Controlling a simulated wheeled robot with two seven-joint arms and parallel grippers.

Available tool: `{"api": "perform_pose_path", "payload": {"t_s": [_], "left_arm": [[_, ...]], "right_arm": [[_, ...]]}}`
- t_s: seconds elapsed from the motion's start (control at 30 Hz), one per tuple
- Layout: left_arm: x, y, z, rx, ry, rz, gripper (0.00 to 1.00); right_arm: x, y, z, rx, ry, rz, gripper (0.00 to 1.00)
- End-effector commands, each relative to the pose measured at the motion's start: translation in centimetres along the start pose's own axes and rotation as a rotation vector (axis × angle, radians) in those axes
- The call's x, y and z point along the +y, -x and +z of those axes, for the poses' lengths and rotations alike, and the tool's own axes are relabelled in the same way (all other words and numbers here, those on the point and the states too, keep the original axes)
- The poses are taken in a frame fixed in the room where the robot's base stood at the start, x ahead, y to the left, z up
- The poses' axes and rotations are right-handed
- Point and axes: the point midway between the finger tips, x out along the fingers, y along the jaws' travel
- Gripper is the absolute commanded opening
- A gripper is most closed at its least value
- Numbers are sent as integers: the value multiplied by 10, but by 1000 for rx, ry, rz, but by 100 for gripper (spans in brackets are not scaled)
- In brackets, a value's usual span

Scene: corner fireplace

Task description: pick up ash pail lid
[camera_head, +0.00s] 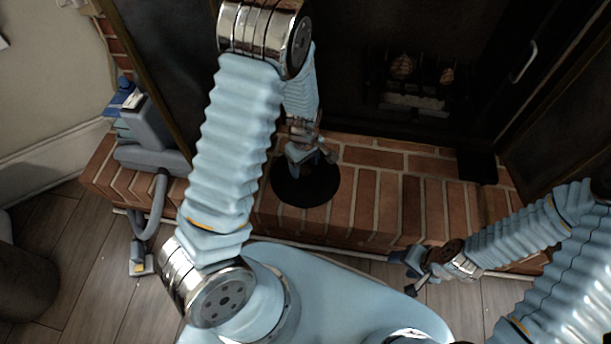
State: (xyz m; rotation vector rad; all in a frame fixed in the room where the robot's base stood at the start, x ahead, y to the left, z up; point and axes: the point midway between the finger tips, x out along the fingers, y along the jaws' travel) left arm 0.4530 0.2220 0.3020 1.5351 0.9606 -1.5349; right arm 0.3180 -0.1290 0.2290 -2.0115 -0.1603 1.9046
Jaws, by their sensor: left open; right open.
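A round black disc, which looks like the ash pail lid (305,192), lies on the brick hearth in the middle of the view. My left gripper (318,160) is over its far part, with the fingers pointing down at it. My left gripper is open; whether it touches the lid cannot be told, as the fingers cover that part. My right gripper (412,270) is open and empty, in front of the hearth's front edge at the lower right, well apart from the lid.
The brick hearth (390,205) has free room to the right of the lid. A grey vacuum-like machine (150,135) with a hose stands at its left end. Behind is the dark firebox with a grate (412,100). A dark rounded container (25,285) stands at the far left.

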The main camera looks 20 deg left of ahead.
Motion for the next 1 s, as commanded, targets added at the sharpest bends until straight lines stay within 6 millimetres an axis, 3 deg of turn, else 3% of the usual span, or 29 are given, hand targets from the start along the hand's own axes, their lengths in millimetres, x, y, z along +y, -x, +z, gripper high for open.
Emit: {"api": "perform_pose_path", "payload": {"t_s": [0.07, 0.27, 0.7, 1.0], "left_arm": [[0, -9, 0, 0, 0, 0, 64], [0, -9, 0, 0, 0, 2, 64], [0, -8, 0, 0, 0, 2, 0], [1, -4, 0, 1, -1, 2, 0]], "right_arm": [[1, -2, 0, -1, 0, -1, 58], [0, -2, 0, -1, 0, -1, 58], [0, -2, 0, -1, 0, -1, 58], [0, 0, 0, -1, 0, -1, 58]]}}
